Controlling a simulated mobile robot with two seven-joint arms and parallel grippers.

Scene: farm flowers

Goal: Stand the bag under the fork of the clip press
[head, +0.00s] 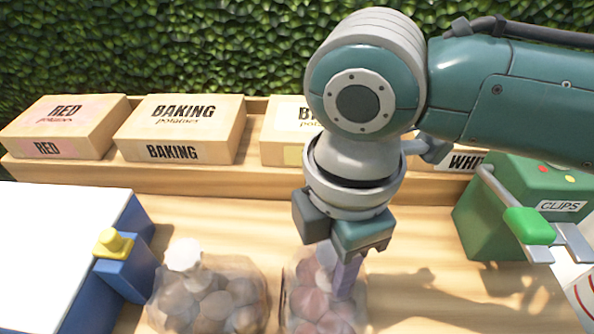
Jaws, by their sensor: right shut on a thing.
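A clear bag of reddish potatoes (310,304) stands on the bench at the bottom middle, its lower part cut off by the picture's edge. My right gripper (338,262) is above it and shut on the bag's top; the fingers and the arm hide much of the grip. The green clip press (500,185), labelled CLIPS, stands to the right, apart from the bag. Its grey metal bars (572,243) and a bright green part (528,225) face the front; I cannot tell exactly which bars form the fork. My left gripper is not in view.
A second bag of brownish potatoes (205,303) with a white top stands just left of the held bag. A blue and white machine with a yellow knob (113,242) is at left. Labelled boxes (180,128) line the back shelf. Bench between held bag and press is clear.

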